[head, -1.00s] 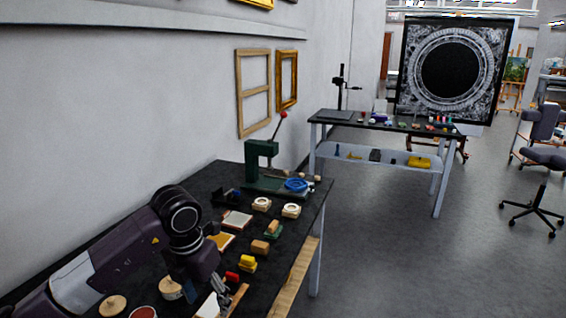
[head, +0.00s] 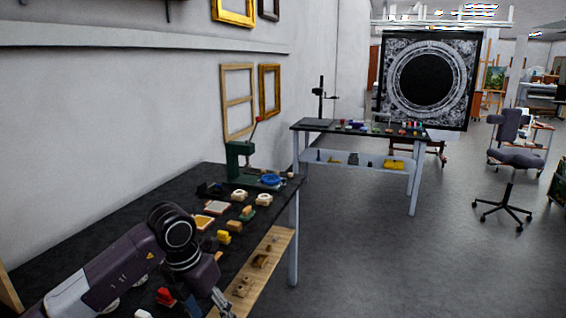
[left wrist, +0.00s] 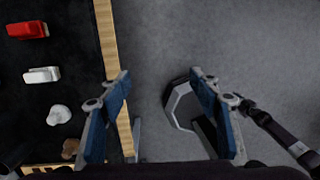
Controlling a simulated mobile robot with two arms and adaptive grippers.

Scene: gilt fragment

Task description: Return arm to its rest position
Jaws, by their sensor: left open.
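My left arm comes in from the left over the dark workbench (head: 120,220) in the head view. My left gripper (head: 222,303) is at the bottom of that view, by the bench's front edge. In the left wrist view its two blue-padded fingers (left wrist: 160,78) stand wide apart with nothing between them. Grey floor shows beyond the gap, and the bench edge with its wooden strip (left wrist: 105,30) lies to the left. My right gripper is not identifiable in either view.
A red block (left wrist: 28,30) and a white block (left wrist: 42,75) lie on the bench left of the gripper. A green press (head: 240,160) stands at the bench's far end. A second table (head: 350,130) and an office chair (head: 510,165) stand beyond.

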